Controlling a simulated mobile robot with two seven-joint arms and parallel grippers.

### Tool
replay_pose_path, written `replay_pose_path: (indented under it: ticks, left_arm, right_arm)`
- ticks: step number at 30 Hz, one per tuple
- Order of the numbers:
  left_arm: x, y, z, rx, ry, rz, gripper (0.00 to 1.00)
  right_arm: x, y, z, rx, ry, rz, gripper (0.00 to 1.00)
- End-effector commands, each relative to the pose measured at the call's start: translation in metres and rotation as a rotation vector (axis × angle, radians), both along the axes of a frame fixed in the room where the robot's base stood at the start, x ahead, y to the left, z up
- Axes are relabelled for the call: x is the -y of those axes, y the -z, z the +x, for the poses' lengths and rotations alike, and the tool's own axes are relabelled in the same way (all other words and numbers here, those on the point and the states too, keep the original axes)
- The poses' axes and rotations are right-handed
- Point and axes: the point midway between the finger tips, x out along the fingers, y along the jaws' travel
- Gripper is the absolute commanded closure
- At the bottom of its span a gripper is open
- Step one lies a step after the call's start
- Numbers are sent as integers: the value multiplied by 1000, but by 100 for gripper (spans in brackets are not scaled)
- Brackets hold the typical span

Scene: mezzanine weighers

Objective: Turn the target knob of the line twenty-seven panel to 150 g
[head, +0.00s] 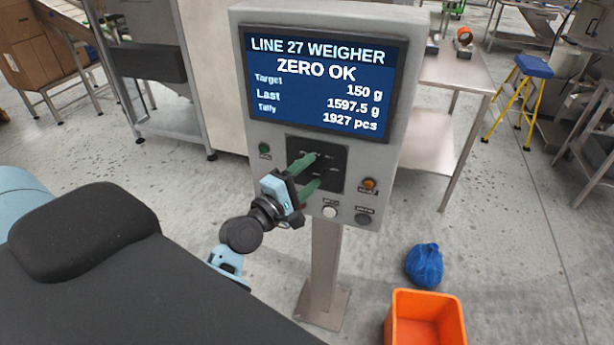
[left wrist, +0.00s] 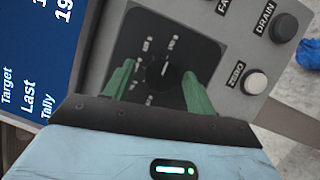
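The line 27 weigher panel (head: 275,150) stands on a post, its screen (head: 318,82) reading "ZERO OK" and Target 150 g. The black target knob (left wrist: 160,82) sits on a dark square plate (left wrist: 140,40) with small labels around it; its white mark points toward the top of the left wrist view. My left gripper (head: 312,175) is at the plate in the head view. Its green fingers (left wrist: 160,90) stand on either side of the knob, with visible gaps, so it looks open. In the head view the knob is hard to make out behind the fingers. My right gripper is not in view.
An orange bin (head: 427,310) and a blue bag (head: 425,265) are on the floor. A steel table (head: 465,75) stands at right.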

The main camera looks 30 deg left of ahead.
Motion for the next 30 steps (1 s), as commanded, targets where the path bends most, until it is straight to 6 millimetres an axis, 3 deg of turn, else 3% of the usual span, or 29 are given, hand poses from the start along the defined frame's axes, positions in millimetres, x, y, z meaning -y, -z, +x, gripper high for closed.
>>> replay_pose_path:
  ticks: [11, 24, 30]
  left_arm:
    - [-1, 4, -5, -6, 0, -2, 42]
    - [-10, 14, -65, -12, 1, 1, 42]
    - [-12, 12, -76, -5, 1, -1, 42]
  right_arm:
    - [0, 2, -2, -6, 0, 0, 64]
    - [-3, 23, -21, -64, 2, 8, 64]
    - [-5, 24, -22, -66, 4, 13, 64]
